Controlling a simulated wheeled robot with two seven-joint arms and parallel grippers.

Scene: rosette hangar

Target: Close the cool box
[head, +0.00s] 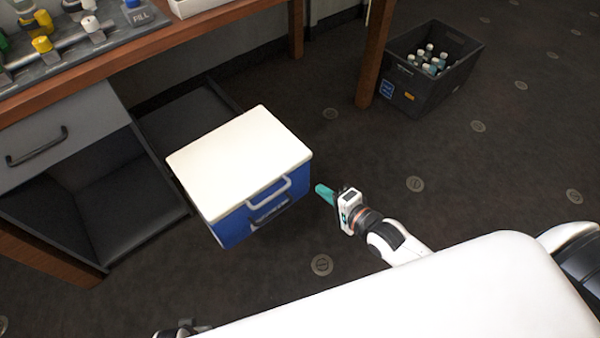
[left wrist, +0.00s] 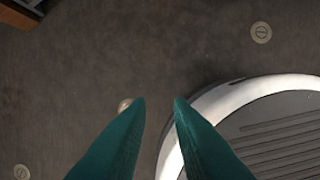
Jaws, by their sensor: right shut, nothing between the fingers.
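The cool box (head: 232,226) has a blue body and stands on the floor beside the workbench. Its cream-white lid (head: 240,158) lies flat over the top, and I see no gap under it from here. A pale handle (head: 269,190) is on the front face. My right gripper (head: 323,192) is shut and empty, just right of the box's front right corner, and looks apart from it. My left gripper (left wrist: 160,102) shows its teal fingers apart with nothing between them, over the floor, away from the box; the box is not in the left wrist view.
A workbench (head: 200,50) with valves on top and a grey drawer (head: 60,135) stands at left, with open dark compartments below. A black crate (head: 445,98) of bottles sits by the bench leg (head: 374,55). The floor to the right is clear.

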